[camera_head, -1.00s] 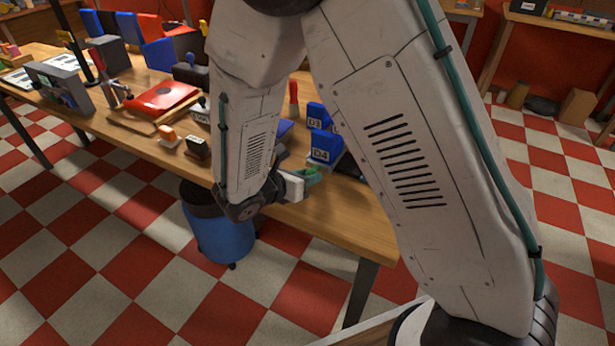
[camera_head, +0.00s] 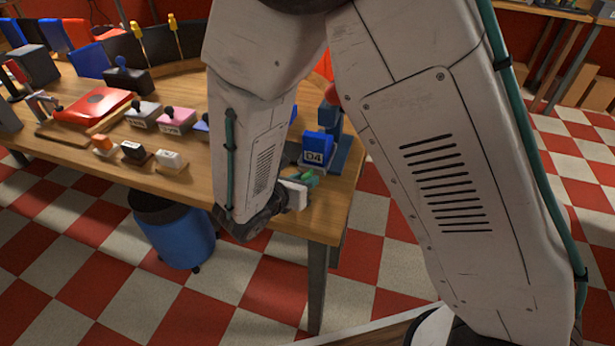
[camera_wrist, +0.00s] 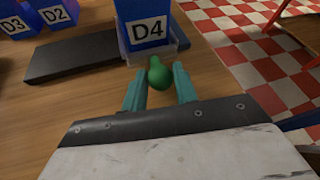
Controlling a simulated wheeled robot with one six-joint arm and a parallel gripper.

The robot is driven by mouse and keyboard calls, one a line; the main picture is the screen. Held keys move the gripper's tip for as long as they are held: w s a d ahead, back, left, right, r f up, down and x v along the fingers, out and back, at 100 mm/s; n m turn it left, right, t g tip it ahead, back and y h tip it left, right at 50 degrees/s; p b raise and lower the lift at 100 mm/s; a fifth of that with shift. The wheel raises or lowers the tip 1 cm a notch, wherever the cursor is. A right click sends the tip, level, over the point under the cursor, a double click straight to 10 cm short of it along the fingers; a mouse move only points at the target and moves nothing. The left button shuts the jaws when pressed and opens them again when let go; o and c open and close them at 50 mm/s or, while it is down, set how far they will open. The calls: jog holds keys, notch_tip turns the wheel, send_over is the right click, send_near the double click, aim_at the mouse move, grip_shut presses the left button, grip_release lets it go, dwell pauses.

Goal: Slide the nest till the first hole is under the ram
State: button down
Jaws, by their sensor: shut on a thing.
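A green round knob (camera_wrist: 159,73) sits between the two teal fingers of my gripper (camera_wrist: 160,88) in the wrist view, and my gripper is shut on it. The knob is at the front of a clear-walled holder (camera_wrist: 152,57) with a blue block marked D4 (camera_wrist: 147,25) in it. I cannot tell for sure that this holder is the nest. In the head view my gripper (camera_head: 303,183) is at the table's right end, just in front of the D4 block (camera_head: 317,148). No hole shows, and I cannot make out the ram.
A dark flat slab (camera_wrist: 75,55) lies left of the holder, with blue blocks D2 (camera_wrist: 57,15) and D3 (camera_wrist: 14,27) beyond. Small knobbed blocks (camera_head: 170,160) and a red plate (camera_head: 92,105) stand farther left. A blue bin (camera_head: 173,235) is below the table edge.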

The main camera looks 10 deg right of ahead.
jog(key=shift+a, duration=0.1)
jog(key=c, duration=1.1)
grip_release()
jog(key=shift+s, duration=0.15)
jog(key=shift+a, duration=0.1)
jog(key=v, duration=0.7)
jog(key=shift+s+a+r, duration=0.2)
jog(key=shift+s, duration=0.05)
